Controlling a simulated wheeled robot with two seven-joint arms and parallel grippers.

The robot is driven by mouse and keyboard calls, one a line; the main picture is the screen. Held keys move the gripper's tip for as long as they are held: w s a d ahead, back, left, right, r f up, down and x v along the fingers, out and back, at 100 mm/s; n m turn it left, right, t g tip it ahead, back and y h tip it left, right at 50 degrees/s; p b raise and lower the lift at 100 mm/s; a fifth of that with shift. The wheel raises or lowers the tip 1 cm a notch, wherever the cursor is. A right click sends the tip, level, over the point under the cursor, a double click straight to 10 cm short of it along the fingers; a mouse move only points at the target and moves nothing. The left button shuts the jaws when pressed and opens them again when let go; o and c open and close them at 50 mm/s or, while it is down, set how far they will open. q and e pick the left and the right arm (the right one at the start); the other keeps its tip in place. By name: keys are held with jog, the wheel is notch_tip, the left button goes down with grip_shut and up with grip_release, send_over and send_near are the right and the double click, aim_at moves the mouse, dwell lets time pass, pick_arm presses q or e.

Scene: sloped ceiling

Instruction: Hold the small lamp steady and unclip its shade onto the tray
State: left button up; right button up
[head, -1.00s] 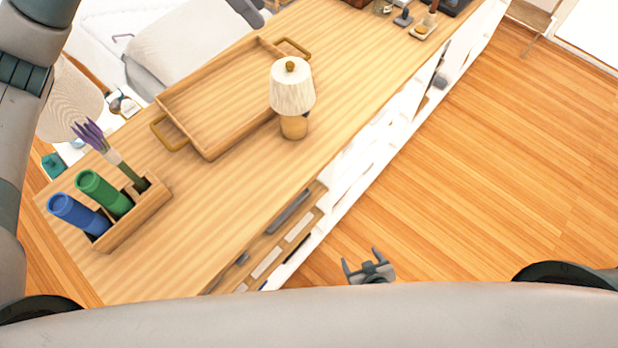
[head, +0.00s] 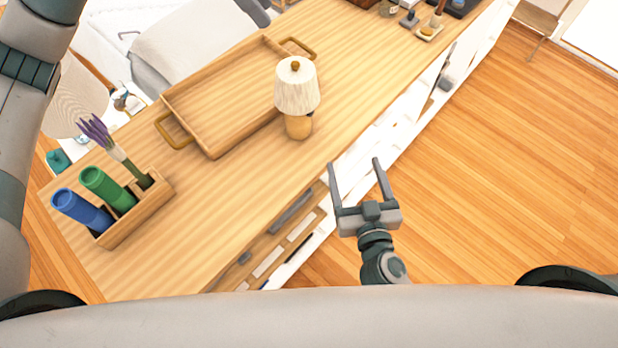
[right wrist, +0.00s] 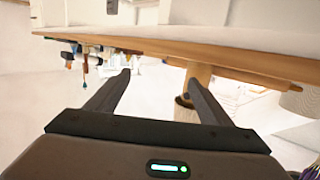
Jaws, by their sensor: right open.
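The small lamp stands upright on the wooden counter, with a cream shade (head: 296,92) topped by a round knob and a tan base (head: 298,126). The shade sits on the base. The wooden tray (head: 217,149) with two brass handles lies just left of the lamp and looks empty. My right gripper (head: 355,163) is open and empty, off the counter's front edge, below and right of the lamp. In the right wrist view the scene is upside down; the lamp base (right wrist: 202,72) and shade (right wrist: 184,113) show partly behind one finger. My left gripper is out of view; only its arm shows.
A wooden holder (head: 140,215) with a blue cylinder, a green cylinder and purple flowers stands on the counter's near left. Small items (head: 430,28) stand at the far end. The counter (head: 240,215) is bare in front of the lamp. Open floor lies right.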

aim_at(298, 118)
jog(key=shift+t, duration=0.7)
jog(key=a, duration=0.3)
jog(key=s+a, duration=0.1)
jog(key=a, duration=0.5)
jog(key=shift+s+a, duration=0.25)
jog(key=shift+s, duration=0.05)
jog(key=shift+s+a+r, duration=0.15)
jog(key=shift+a+r, duration=0.05)
jog(key=shift+a, duration=0.3)
jog(key=w, duration=0.5)
jog(key=w+a, duration=0.1)
jog(key=w, duration=0.5)
jog(key=w+a, duration=0.1)
jog(key=w, duration=0.5)
jog(key=shift+w, duration=0.15)
